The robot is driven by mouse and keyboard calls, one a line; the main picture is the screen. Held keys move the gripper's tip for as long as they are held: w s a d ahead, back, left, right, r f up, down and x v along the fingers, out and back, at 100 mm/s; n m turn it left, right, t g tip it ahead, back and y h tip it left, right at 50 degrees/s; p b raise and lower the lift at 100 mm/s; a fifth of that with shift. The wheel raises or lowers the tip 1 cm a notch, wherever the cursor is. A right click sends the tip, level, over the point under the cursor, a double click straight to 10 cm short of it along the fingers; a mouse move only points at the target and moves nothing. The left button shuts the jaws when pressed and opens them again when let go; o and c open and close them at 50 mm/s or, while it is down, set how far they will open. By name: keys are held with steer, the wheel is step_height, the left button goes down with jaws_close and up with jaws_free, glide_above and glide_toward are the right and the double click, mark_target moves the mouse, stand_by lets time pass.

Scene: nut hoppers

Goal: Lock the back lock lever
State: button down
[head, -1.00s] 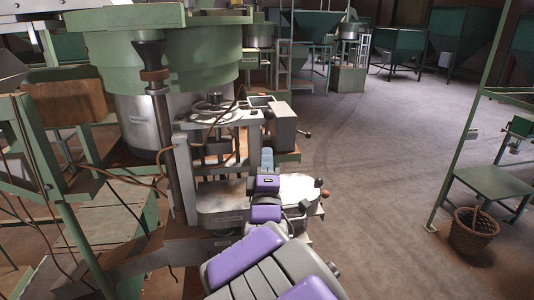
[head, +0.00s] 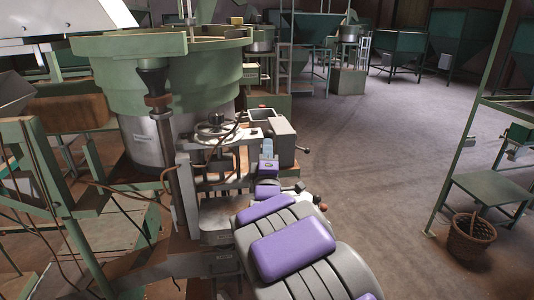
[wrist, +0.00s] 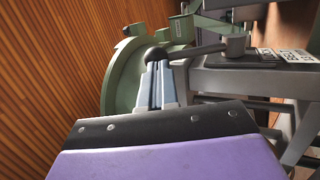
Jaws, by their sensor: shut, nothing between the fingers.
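My gripper (head: 266,147) is shut and empty, beside the machine's grey box. In the wrist view its blue-grey fingers (wrist: 155,84) point at a lever with a dark ball knob (wrist: 155,54). The knob is right at the fingertips; I cannot tell whether they touch. The lever's arm (wrist: 200,50) runs right from the knob to a grey round pivot (wrist: 235,46). In the head view a dark-knobbed lever (head: 303,149) sticks out right of the grey box (head: 284,143). I cannot tell for sure which lever is the back lock lever.
A second black-knobbed lever (head: 299,187) and a red-brown knob (head: 323,207) sit lower, close to my arm. A green bowl hopper (head: 160,60) and a handwheel (head: 215,130) stand left. A wicker basket (head: 471,236) is at right. The floor between is clear.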

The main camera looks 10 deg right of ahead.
mark_target(266, 133)
stand_by(0.4)
steer(key=r+p, duration=0.1)
steer(key=w+r+g+p, duration=0.1)
steer(key=shift+p, duration=0.35)
steer(key=w+r+g+y+p, duration=0.1)
steer(key=g+p, duration=0.1)
steer(key=p, duration=0.1)
steer(key=shift+w+r+n, duration=0.3)
steer(key=shift+w+n, duration=0.05)
steer(key=shift+n, duration=0.05)
steer(key=shift+w+r+n+g+y+p, duration=0.2)
steer(key=shift+w+g+p, duration=1)
steer(key=shift+p, duration=0.55)
steer(key=shift+w+r+n+g+y+p, duration=0.1)
steer(key=shift+w+r+n+g+p, duration=0.1)
steer(key=shift+w+g+p, duration=1.1)
steer(key=shift+w+r+n+g+y+p, duration=0.1)
steer(key=shift+w+r+g+p, duration=0.1)
steer(key=shift+w+g+p, duration=1.45)
steer(key=shift+s+f+p, duration=0.1)
steer(key=shift+s+p, duration=0.4)
steer(key=shift+p, duration=0.35)
steer(key=shift+w, duration=0.1)
